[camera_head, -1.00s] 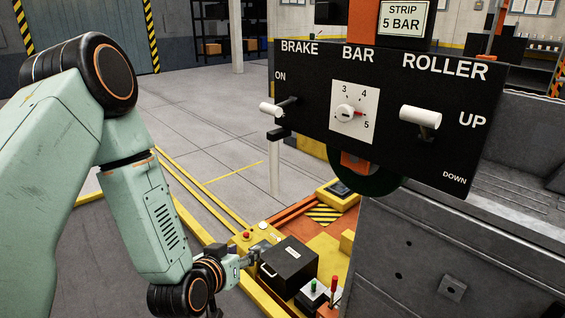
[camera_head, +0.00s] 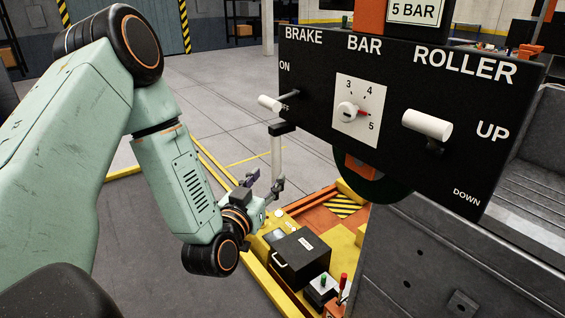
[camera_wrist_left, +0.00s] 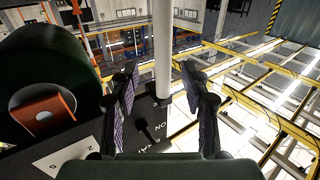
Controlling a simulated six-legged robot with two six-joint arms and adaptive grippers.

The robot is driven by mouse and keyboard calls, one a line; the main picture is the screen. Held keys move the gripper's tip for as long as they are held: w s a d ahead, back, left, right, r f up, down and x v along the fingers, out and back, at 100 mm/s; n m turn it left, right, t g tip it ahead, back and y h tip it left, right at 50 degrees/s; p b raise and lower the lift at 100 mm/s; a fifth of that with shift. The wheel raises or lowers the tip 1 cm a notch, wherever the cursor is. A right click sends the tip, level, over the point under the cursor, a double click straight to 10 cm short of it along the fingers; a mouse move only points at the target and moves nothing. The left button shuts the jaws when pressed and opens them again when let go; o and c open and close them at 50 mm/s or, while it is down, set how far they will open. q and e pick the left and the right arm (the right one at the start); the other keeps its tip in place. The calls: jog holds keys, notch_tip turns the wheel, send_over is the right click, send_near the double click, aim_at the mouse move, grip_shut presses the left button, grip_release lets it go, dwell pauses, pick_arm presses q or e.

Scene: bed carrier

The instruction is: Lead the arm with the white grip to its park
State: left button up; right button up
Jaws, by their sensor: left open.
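A white upright grip (camera_head: 276,155) hangs below a black block (camera_head: 282,128), left of and below the black panel in the head view. How its arm runs behind the panel is hidden. My left gripper (camera_head: 266,184) is open by the grip's lower end. In the left wrist view the pale grip (camera_wrist_left: 162,45) shows between the two spread fingers of my left gripper (camera_wrist_left: 159,75), with gaps on both sides. I cannot tell how deep it lies between them. My right gripper is not in view.
The black panel (camera_head: 320,55) carries a brake lever (camera_head: 270,103), a bar dial (camera_head: 358,112) and a roller lever (camera_head: 428,125) near UP. Below stand a black box (camera_head: 300,260) and a yellow frame (camera_head: 345,235). A grey machine body (camera_head: 420,262) blocks the right. Floor is clear behind.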

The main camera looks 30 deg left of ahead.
aim_at(275, 167)
pick_arm(q)
jog(key=w, duration=0.3)
jog(key=w+a, duration=0.1)
jog(key=w, duration=0.2)
jog(key=shift+w+a, duration=0.1)
jog(key=shift+w, duration=0.05)
jog(key=shift+w+a, duration=0.15)
jog(key=shift+w, duration=0.1)
jog(key=shift+w+a+f, duration=0.15)
jog(key=shift+w+a, duration=0.05)
jog(key=shift+a, duration=0.2)
jog(key=shift+d, duration=0.35)
jog(key=shift+c, duration=1.3)
jog(key=shift+a, duration=0.2)
jog(key=c, duration=0.4)
jog(key=shift+d, duration=0.1)
grip_shut()
